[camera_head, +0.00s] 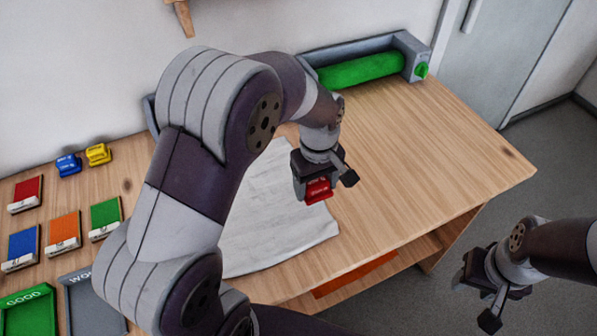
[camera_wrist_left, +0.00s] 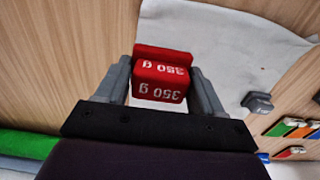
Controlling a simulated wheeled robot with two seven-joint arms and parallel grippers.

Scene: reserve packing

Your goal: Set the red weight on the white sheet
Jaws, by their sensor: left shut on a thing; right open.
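My left gripper (camera_head: 324,183) is shut on the red weight (camera_head: 318,191), which is marked 350 g. The red weight also shows between the two fingers in the left wrist view (camera_wrist_left: 160,78). The white sheet (camera_head: 275,215) lies on the table, partly hidden behind my left arm in the head view. The gripper holds the weight near the sheet's right edge in the head view; its height above the table is hard to tell. The sheet also shows behind the weight in the left wrist view (camera_wrist_left: 225,45). My right gripper (camera_head: 476,290) is open and empty, off the table's front right.
A blue weight (camera_head: 68,165) and a yellow weight (camera_head: 97,154) stand at the back left. Several coloured blocks sit at the left, with a green GOOD tray (camera_head: 28,310) and a grey tray (camera_head: 90,300) in front. A green roller (camera_head: 360,70) lies at the back. The table's right side is clear.

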